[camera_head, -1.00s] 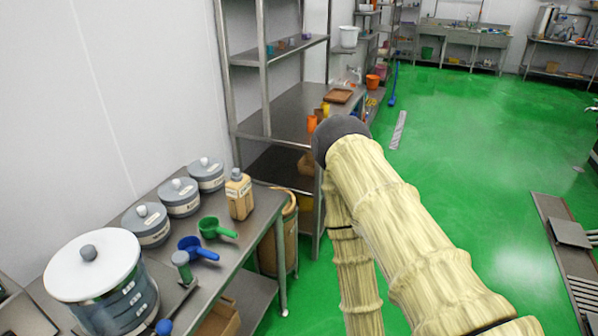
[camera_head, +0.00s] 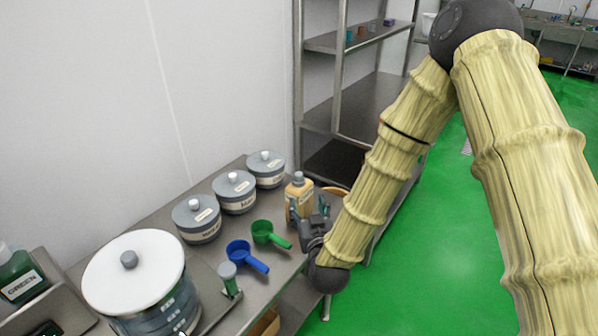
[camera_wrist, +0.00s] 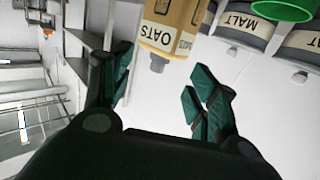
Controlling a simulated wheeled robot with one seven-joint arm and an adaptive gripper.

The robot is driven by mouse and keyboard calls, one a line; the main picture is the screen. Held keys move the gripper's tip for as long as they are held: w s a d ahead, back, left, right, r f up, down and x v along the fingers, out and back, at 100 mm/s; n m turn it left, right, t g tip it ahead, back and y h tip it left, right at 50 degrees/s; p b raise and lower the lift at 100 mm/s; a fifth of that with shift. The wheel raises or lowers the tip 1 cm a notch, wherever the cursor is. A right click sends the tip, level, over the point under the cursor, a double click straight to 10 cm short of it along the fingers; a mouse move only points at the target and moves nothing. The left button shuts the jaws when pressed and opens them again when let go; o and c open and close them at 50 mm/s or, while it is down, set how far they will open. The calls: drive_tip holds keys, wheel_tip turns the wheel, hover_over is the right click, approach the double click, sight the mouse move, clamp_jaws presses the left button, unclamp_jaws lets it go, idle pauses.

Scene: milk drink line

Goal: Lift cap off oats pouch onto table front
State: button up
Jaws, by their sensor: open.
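The oats pouch (camera_head: 299,203), tan with a white label, stands upright on the steel table (camera_head: 205,262) near its right edge. Its grey cap (camera_head: 298,177) is on top. My gripper (camera_head: 318,215) is beside the pouch, on its right side and partly in front of it. In the wrist view the OATS label on the pouch (camera_wrist: 172,25) reads tilted, and the cap (camera_wrist: 157,64) lies between my two green-padded fingers (camera_wrist: 160,80). The fingers are spread, with gaps on both sides of the cap. The table's front is partly hidden by my arm in the head view.
Grey lidded canisters (camera_head: 234,192) stand in a row left of the pouch. A green scoop (camera_head: 268,234), a blue scoop (camera_head: 246,256) and a large white-lidded drum (camera_head: 133,270) are on the table. A steel shelf (camera_head: 350,105) stands behind.

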sight(299, 177)
drive_tip(key=shift+t, duration=0.4)
drive_tip(key=w+r, duration=0.1)
drive_tip(key=w, duration=0.1)
drive_tip(key=w+a+p, duration=0.1)
drive_tip(key=w, duration=0.1)
drive_tip(key=w+r+p, duration=0.1)
drive_tip(key=w, duration=0.1)
drive_tip(key=shift+w+a+r, duration=0.1)
drive_tip(key=shift+a+r, duration=0.05)
drive_tip(key=shift+r, duration=0.2)
drive_tip(key=shift+w+a+p, duration=0.25)
drive_tip(key=shift+w+p, duration=0.55)
drive_tip(key=shift+w, duration=0.4)
drive_tip(key=shift+w+a+p, duration=0.25)
drive_tip(key=shift+w+p, duration=0.5)
drive_tip(key=shift+w, duration=0.4)
drive_tip(key=shift+w+a+f, duration=0.1)
drive_tip(key=shift+w+f, duration=0.1)
drive_tip(key=shift+w, duration=0.35)
drive_tip(key=shift+c, duration=0.2)
drive_tip(key=c, duration=0.8)
